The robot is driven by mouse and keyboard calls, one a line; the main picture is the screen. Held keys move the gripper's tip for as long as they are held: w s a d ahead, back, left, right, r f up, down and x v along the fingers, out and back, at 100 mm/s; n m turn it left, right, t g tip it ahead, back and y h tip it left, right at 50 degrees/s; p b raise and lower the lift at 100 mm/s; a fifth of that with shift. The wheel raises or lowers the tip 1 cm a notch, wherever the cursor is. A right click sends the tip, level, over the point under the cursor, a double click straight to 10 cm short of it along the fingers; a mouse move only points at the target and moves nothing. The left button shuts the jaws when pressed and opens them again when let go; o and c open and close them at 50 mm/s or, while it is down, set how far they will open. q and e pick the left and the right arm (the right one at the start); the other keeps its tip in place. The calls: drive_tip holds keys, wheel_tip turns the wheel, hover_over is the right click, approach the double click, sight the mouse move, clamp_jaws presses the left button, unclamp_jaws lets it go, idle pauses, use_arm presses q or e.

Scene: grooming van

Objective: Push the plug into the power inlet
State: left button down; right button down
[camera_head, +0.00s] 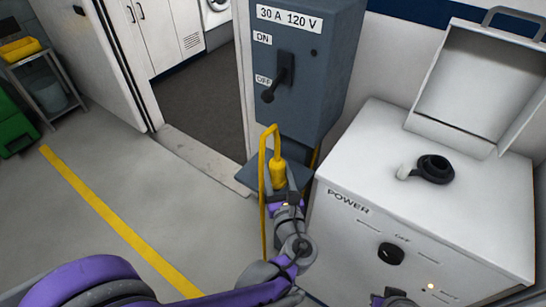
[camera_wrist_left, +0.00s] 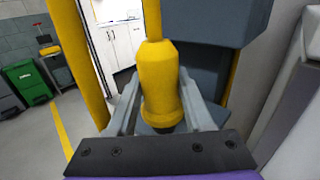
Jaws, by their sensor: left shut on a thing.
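My left gripper (camera_head: 282,180) is shut on the yellow plug (camera_head: 278,173) and holds it in front of the grey switch box. In the left wrist view the plug (camera_wrist_left: 160,85) stands upright between the fingers, its dark lower end partly hidden. A yellow cable (camera_head: 265,150) loops from its top and hangs down beside it. The power inlet (camera_head: 434,169), a round black fitting, sits on top of the white cabinet, to the right of the plug and apart from it. A small pale piece lies at its left edge. My right gripper's fingers do not show.
The white cabinet (camera_head: 350,228) marked POWER has a black knob (camera_head: 391,254) and a raised lid (camera_head: 470,85). The grey switch box (camera_head: 300,60) has a black lever. A cart (camera_head: 40,80) and a green bin (camera_head: 14,128) stand far left. The floor at left is clear.

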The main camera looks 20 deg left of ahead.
use_arm(q)
drive_tip(key=v, duration=1)
wheel_tip(320, 180, up, 8)
drive_tip(key=p, duration=0.7)
drive_tip(key=shift+s+d+r, duration=0.2)
drive_tip(key=shift+s+r, duration=0.05)
drive_tip(key=shift+s, duration=0.15)
